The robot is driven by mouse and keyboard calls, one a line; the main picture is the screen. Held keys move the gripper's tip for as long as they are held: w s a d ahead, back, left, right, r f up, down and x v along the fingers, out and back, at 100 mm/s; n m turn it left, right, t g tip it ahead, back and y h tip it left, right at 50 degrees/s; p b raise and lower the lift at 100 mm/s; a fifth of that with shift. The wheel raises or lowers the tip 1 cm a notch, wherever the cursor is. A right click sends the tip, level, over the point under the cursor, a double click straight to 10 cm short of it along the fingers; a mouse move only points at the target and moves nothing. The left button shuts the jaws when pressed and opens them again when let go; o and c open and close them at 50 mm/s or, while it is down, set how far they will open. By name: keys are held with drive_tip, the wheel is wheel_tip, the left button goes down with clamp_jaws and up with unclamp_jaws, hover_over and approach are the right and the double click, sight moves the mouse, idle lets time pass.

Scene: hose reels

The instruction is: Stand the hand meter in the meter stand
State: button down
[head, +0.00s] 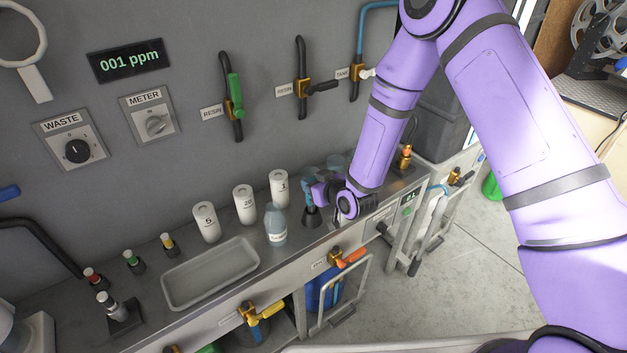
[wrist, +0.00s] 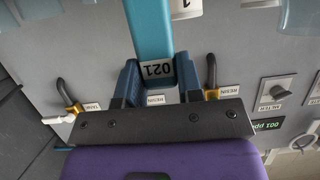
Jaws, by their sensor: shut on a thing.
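My gripper (head: 322,191) is over the right part of the counter, beside the wall. In the wrist view my gripper (wrist: 159,82) is shut on the hand meter (wrist: 149,30), a teal bar with a small "021" readout between the blue fingers. The meter extends away from the fingers. In the head view it is mostly hidden by the gripper. A dark tapered piece (head: 311,218) stands on the counter just below the gripper; it looks like the meter stand. I cannot tell whether the meter touches it.
A clear bottle (head: 275,226) and white numbered cylinders (head: 244,203) stand left of the gripper. A grey tray (head: 211,272) lies further left, with small capped vials (head: 132,261) beyond. Valves (head: 235,100) stick out from the wall. An orange-handled valve (head: 348,258) is on the counter's front.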

drive_tip(key=c, duration=0.7)
unclamp_jaws()
drive_tip(key=shift+f, duration=0.1)
drive_tip(key=v, duration=1)
drive_tip(key=shift+s+d, duration=0.15)
drive_tip(key=shift+s, duration=0.2)
